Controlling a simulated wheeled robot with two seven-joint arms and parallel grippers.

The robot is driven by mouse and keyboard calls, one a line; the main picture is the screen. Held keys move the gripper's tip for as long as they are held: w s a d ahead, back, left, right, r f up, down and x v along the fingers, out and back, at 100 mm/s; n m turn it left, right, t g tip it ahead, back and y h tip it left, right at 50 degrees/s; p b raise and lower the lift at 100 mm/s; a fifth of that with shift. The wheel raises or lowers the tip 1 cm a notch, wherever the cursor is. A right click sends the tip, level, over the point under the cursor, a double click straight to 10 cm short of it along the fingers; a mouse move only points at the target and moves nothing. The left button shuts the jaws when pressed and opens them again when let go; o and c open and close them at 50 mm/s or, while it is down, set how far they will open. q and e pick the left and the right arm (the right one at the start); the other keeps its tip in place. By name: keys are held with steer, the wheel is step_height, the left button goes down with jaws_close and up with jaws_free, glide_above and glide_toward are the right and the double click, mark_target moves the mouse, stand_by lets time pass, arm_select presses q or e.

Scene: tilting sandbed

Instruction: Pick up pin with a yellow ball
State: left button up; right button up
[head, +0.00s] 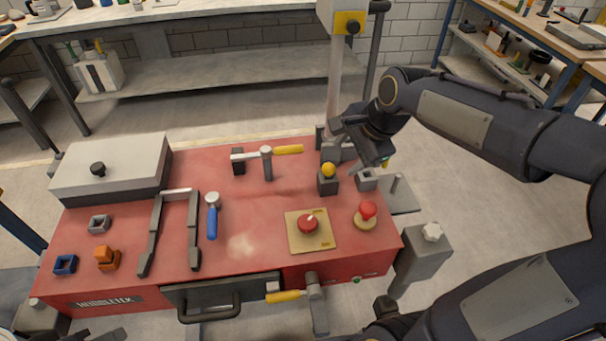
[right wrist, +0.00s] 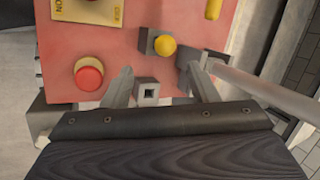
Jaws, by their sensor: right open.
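The pin with a yellow ball (head: 328,170) stands in a dark square block (head: 327,186) near the back right of the red table. In the right wrist view the yellow ball (right wrist: 165,45) shows above its block, just beyond the fingertips. My right gripper (head: 354,161) is open and empty, close behind and to the right of the yellow ball. In the right wrist view my right gripper's fingers (right wrist: 158,72) are spread wide, with a grey hollow square block (right wrist: 148,92) showing between them. The pin's shaft is hidden. My left gripper is not in view.
A red ball (head: 368,209) on a round base and a red button (head: 308,224) on a yellow plate sit in front. A lever with a yellow handle (head: 288,149) stands to the left. A pale upright post (head: 334,85) rises behind. The table's middle is fairly clear.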

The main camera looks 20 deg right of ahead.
mark_target(331, 166)
steer(key=shift+m, duration=0.4)
steer(key=x, duration=0.8)
steer(key=shift+w, duration=0.4)
steer(key=c, duration=1.1)
steer(key=shift+c, duration=0.2)
